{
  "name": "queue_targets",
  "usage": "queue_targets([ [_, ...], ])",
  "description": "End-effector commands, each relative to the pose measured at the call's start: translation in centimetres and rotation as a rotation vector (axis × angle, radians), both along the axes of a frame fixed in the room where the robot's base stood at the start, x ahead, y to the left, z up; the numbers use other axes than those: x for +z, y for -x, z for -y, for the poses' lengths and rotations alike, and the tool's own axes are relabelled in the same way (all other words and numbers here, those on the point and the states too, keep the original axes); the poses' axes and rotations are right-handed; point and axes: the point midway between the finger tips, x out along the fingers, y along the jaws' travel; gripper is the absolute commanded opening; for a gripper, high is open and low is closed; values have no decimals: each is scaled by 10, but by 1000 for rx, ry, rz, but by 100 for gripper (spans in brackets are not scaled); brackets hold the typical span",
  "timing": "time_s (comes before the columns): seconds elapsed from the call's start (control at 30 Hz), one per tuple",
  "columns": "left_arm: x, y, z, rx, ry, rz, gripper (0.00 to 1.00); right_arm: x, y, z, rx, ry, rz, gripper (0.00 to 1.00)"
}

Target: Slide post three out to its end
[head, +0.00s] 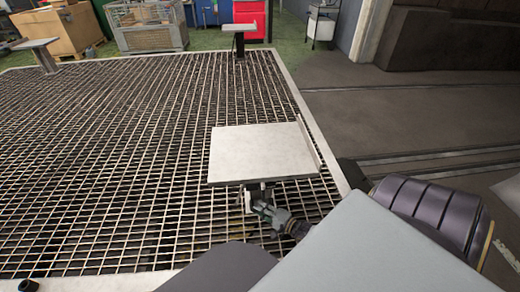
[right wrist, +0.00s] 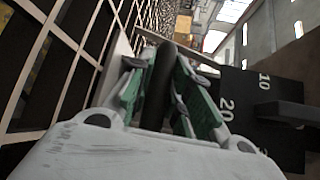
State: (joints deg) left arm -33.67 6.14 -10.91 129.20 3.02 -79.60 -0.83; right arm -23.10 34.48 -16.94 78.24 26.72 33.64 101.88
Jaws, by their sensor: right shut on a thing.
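The near post carries a pale, flat, square plate (head: 262,153) with a raised strip along its right edge, above the metal grating. No number shows on the post, and its shaft is mostly hidden under the plate. My right gripper (head: 257,193) is under the plate's near edge. In the right wrist view my right gripper (right wrist: 160,78) has its green-padded fingers closed around a dark upright bar (right wrist: 155,92). A black scale (right wrist: 255,108) with white numbers, 10 and 20 among them, stands to the right of the fingers. My left gripper is not in view.
The grating (head: 120,130) has a pale metal rim (head: 310,115). Another post with a plate (head: 240,28) stands at the far edge, and one (head: 38,45) at the far left. A wire crate (head: 148,27) and a red cabinet (head: 250,14) stand beyond. The grating's middle is clear.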

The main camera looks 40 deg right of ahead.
Motion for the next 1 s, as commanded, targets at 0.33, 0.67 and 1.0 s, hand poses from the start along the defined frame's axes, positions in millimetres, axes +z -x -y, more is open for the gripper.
queue_targets([
  [0.33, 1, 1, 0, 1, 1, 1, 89, -4, 4, 2, -2, 3, -8, 41],
  [0.67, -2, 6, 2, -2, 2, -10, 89, -1, 2, 1, -1, 2, -4, 41],
  [1.0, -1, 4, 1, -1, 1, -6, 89, 0, 17, 4, -1, 1, -4, 41],
])
